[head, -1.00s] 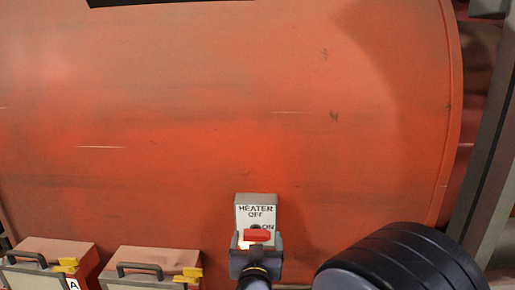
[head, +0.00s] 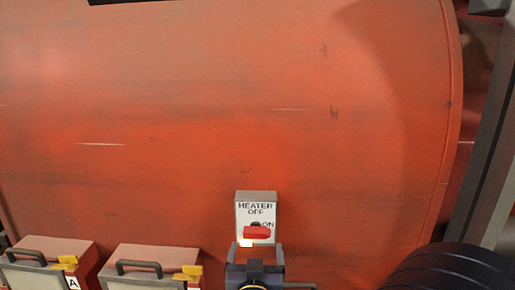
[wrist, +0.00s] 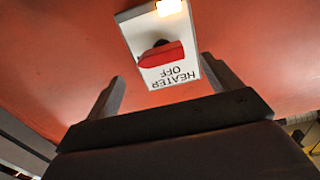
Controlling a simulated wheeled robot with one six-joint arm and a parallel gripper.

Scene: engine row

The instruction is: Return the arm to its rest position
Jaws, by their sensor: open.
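The heater switch box (head: 256,205) is a white-faced panel marked HEATER, OFF and ON, fixed on the red-orange wall. Its red handle (head: 257,232) lies crosswise near the box's lower part. In the wrist view the box (wrist: 148,18) appears upside down, with the red handle (wrist: 162,54) and a lit lamp (wrist: 169,7). My gripper (head: 256,247) is open and just below the handle in the head view. In the wrist view its fingers (wrist: 161,69) are spread apart with nothing between them, and the handle shows beyond them.
Two cases with dark handles and yellow latches stand at the lower left, a left case (head: 45,262) and a right case (head: 150,264). A grey post (head: 485,150) rises at the right. The large red wall (head: 250,110) above the box is clear.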

